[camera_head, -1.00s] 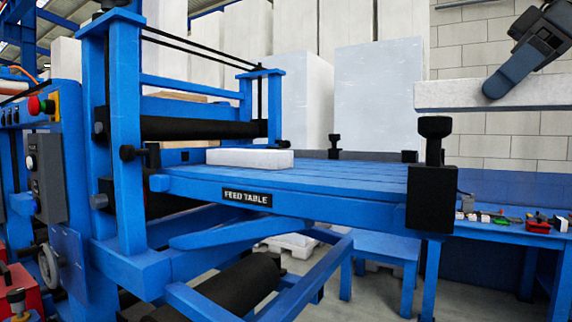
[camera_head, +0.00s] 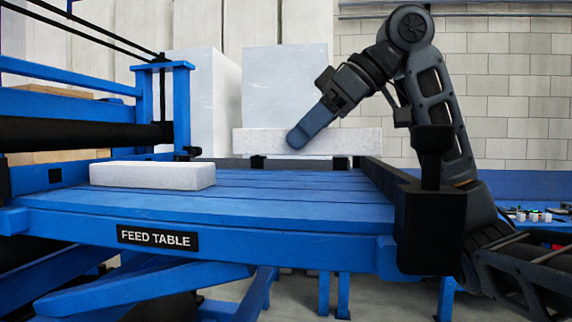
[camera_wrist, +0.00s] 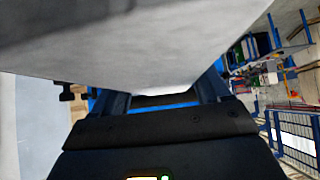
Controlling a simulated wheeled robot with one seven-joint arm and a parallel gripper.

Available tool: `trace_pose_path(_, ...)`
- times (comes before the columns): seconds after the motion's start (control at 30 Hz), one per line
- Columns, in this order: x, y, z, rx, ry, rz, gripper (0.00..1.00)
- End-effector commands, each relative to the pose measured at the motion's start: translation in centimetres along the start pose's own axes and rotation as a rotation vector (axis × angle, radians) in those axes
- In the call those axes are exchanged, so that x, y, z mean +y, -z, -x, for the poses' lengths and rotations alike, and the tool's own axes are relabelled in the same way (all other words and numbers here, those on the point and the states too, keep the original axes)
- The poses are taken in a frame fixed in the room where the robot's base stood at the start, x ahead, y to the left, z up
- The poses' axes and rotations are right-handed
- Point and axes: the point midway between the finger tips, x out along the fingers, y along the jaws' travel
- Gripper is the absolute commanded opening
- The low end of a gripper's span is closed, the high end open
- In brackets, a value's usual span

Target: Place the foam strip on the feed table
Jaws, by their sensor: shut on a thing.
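A long white foam strip (camera_head: 345,142) is held level above the far part of the blue feed table (camera_head: 300,202). My gripper (camera_head: 298,137) is shut on it left of its middle, one blue finger showing on its near face. In the wrist view the strip (camera_wrist: 150,40) fills the upper part, between the two fingers of my gripper (camera_wrist: 165,95). A second, shorter white foam piece (camera_head: 152,175) lies flat on the left part of the table. I cannot tell the exact gap between the held strip and the tabletop.
Black rollers (camera_head: 80,133) in a blue frame stand at the table's left end. A black post (camera_head: 432,200) rises at the near right corner. Large white foam blocks (camera_head: 290,85) stand behind. The middle and right of the tabletop are clear.

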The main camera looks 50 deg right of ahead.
Motion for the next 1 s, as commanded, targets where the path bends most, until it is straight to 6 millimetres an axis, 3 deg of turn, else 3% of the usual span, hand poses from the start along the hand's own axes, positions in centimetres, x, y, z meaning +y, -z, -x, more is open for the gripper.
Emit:
trace_pose_path(0.1, -0.5, 0.5, -1.9, 0.000, 0.001, 0.000, 0.41)
trace_pose_path(0.3, -0.8, 0.6, -3.2, 0.001, 0.000, 0.000, 0.41)
trace_pose_path(0.6, -0.8, -1.9, -5.6, 0.000, 0.000, -0.001, 0.41)
trace_pose_path(0.97, -0.8, -2.3, -6.0, 0.001, -0.001, 0.001, 0.41)
trace_pose_path(1.0, -0.8, -2.3, -6.1, 0.001, -0.001, 0.001, 0.77)
